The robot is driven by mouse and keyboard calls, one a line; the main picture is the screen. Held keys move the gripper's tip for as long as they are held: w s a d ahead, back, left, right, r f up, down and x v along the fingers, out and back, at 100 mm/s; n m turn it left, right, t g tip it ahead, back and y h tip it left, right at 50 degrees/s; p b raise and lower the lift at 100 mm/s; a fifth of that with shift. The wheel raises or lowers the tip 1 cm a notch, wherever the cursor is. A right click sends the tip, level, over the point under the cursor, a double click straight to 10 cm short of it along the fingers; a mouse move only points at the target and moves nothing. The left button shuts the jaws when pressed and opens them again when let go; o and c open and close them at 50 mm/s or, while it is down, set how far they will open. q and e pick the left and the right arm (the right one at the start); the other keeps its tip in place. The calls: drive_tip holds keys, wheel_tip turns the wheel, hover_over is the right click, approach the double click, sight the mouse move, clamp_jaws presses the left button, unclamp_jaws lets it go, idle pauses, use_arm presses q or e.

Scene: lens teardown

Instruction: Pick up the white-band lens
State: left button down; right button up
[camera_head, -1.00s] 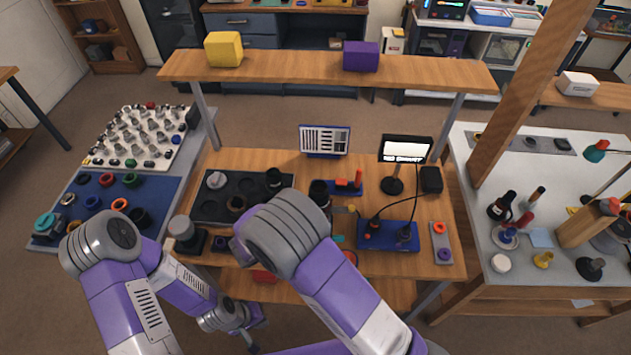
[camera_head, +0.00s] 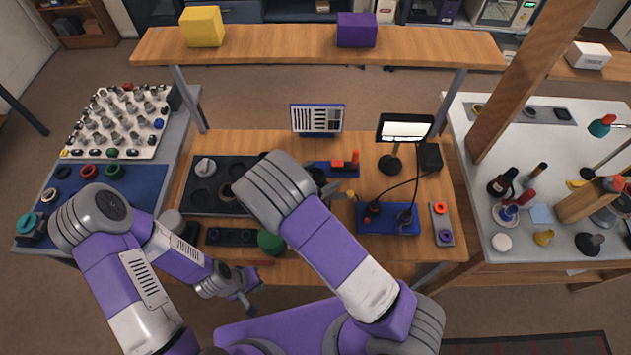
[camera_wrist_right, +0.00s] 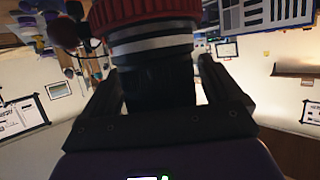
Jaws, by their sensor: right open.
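The white-band lens (camera_wrist_right: 152,45) fills the upper middle of the right wrist view. It has a dark barrel, a white band and a ridged red ring. My right gripper (camera_wrist_right: 165,95) is open, with one finger on each side of the barrel. A bright gap shows between the barrel and the right-hand finger; contact on the other side is unclear. In the head view my right forearm hides that gripper and most of what is near it. My left gripper (camera_head: 246,292) hangs low in front of the bench, with no held object visible; its jaw opening is unclear.
A dark tray (camera_head: 180,205) lies on the bench left of my right arm. A green round part (camera_head: 270,240) is beside that arm. A blue box (camera_head: 388,220) with cables and a lit screen (camera_head: 404,131) stand to the right. A shelf (camera_head: 300,48) spans the back.

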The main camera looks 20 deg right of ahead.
drive_tip(key=c, duration=1.3)
drive_tip(key=shift+o, duration=0.2)
drive_tip(key=shift+r, duration=0.1)
